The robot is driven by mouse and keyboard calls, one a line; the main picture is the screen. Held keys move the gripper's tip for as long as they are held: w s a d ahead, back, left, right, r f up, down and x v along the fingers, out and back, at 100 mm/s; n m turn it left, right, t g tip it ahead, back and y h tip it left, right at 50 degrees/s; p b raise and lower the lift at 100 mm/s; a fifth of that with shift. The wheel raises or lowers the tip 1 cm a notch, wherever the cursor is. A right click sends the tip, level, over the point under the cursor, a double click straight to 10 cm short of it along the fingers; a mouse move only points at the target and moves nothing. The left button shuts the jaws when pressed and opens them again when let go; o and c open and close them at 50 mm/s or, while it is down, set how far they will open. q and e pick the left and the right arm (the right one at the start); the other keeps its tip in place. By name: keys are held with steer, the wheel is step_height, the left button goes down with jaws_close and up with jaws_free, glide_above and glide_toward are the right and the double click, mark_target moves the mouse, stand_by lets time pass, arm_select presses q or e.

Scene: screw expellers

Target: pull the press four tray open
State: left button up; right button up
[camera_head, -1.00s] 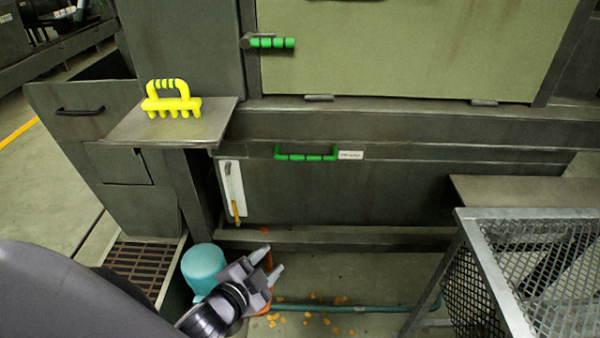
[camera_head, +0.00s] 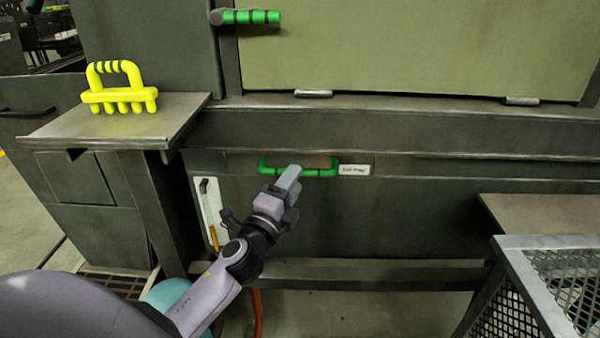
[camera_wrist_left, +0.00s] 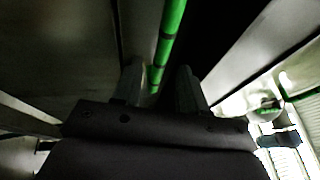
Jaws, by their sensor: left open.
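The press tray front (camera_head: 222,163) is a narrow dark grey strip under the press and looks flush with the body around it. A green bar handle (camera_head: 319,172) is fixed on it, with a small white label (camera_head: 354,170) to its right. My left gripper (camera_head: 292,176) is at the handle's middle and hides part of it. In the left wrist view, the green handle (camera_wrist_left: 171,35) runs down to the gap between the open fingers of my left gripper (camera_wrist_left: 160,84). I cannot tell whether they touch it. My right gripper is out of view.
A side shelf (camera_head: 165,122) at left carries a yellow handled object (camera_head: 120,97). A grey ledge (camera_head: 555,213) and a mesh-sided metal frame (camera_head: 520,260) stand at right. A teal rounded object (camera_head: 166,292) is low at left. Another green handle (camera_head: 252,17) is on the press above.

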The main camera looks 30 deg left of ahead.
arm_select(q)
steer(key=shift+x, duration=2)
jaws_close()
